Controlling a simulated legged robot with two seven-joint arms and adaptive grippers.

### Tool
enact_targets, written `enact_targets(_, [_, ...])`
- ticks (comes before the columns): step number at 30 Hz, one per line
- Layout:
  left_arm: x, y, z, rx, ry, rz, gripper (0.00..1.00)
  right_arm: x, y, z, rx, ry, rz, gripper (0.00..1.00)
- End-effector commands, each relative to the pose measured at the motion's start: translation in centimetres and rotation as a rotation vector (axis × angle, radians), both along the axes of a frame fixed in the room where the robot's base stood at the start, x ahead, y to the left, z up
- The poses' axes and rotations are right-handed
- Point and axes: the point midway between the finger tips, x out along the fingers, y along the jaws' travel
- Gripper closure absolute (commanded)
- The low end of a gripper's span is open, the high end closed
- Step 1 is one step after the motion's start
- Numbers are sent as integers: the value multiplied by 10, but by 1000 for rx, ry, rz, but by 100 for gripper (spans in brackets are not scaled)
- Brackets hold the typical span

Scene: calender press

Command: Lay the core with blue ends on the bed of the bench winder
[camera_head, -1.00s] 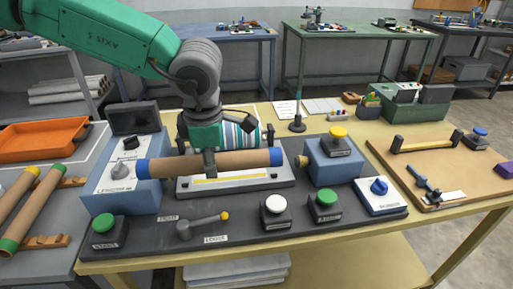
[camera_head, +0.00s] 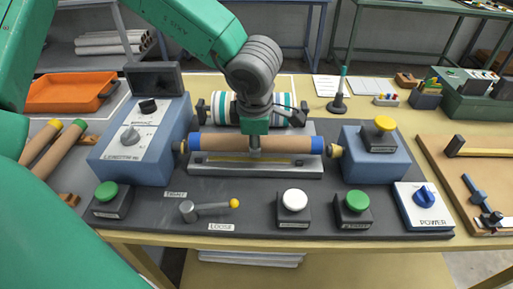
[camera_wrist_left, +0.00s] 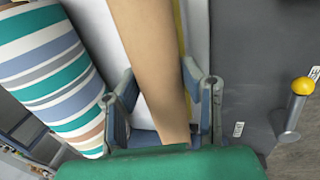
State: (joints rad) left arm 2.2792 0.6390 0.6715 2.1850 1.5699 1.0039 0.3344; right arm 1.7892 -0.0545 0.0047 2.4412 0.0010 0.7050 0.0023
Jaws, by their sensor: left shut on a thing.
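The core with blue ends (camera_head: 222,143) is a brown tube lying level over the silver bed (camera_head: 205,171) of the bench winder, between the two blue housings. Whether it touches the bed I cannot tell. My left gripper (camera_head: 254,152) comes down from above and is shut around the core near its middle. In the left wrist view the core (camera_wrist_left: 150,60) runs between the two fingers (camera_wrist_left: 162,100). A spindle tip shows near each end of the core. My right gripper is not in view.
A striped roll (camera_head: 228,106) lies behind the core; it fills the left of the wrist view. In front are a lever with a yellow knob (camera_head: 234,203), a white button (camera_head: 294,199) and green buttons. Cores with yellow and green ends (camera_head: 62,150) lie at left, near an orange tray (camera_head: 70,92).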

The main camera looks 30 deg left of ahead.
Motion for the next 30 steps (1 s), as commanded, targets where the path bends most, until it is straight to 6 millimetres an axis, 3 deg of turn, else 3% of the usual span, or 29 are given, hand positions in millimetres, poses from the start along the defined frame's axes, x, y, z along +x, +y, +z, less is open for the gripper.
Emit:
enact_targets(3, [0, 0, -17, 0, 2, 0, 100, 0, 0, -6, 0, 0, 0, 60])
enact_targets(12, [0, 0, -17, 1, 1, 0, 100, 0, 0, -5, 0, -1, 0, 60])
enact_targets(13, [0, 0, -18, 0, 1, 0, 62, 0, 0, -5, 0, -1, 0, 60])
enact_targets(15, [0, 0, -18, 1, 1, 0, 45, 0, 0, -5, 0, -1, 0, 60])
enact_targets(24, [0, 0, -15, 0, 0, 0, 45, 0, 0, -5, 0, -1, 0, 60])
enact_targets(30, [-5, -4, 14, 0, -3, -1, 45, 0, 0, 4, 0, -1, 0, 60])
